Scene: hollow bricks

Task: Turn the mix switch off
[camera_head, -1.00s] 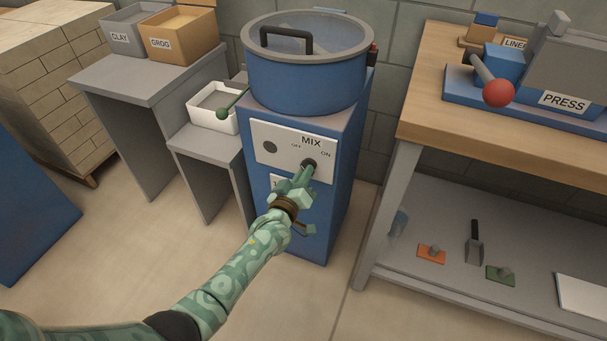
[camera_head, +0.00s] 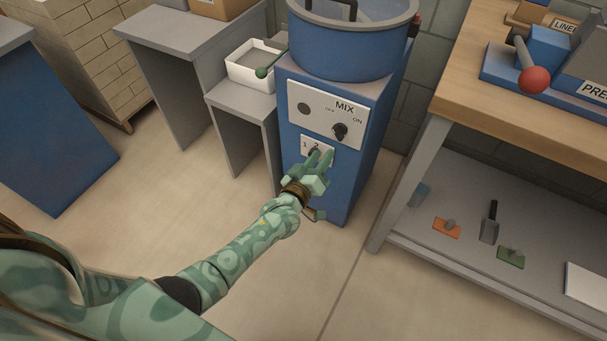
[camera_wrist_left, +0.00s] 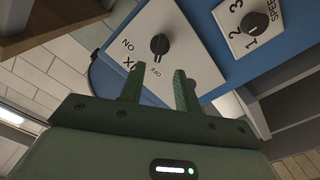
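The mix switch (camera_head: 340,130) is a dark round knob on the white MIX panel (camera_head: 318,117) of the blue mixer (camera_head: 350,55). ON is at its upper right and OFF at its upper left. In the left wrist view, the knob (camera_wrist_left: 159,45) has a light mark on the side facing the OFF label. My left gripper (camera_head: 319,156) is just below the MIX panel, in front of the small numbered panel. In the left wrist view, its fingers (camera_wrist_left: 158,78) are apart with nothing between them, clear of the knob. My right gripper is not in view.
A speed dial (camera_wrist_left: 253,22) sits close to the mix panel. A wooden workbench (camera_head: 470,90) with a red-knobbed press stands at right, tools on its lower shelf (camera_head: 455,260). Grey tables and a white tray (camera_head: 250,75) stand left of the mixer. The floor in front is open.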

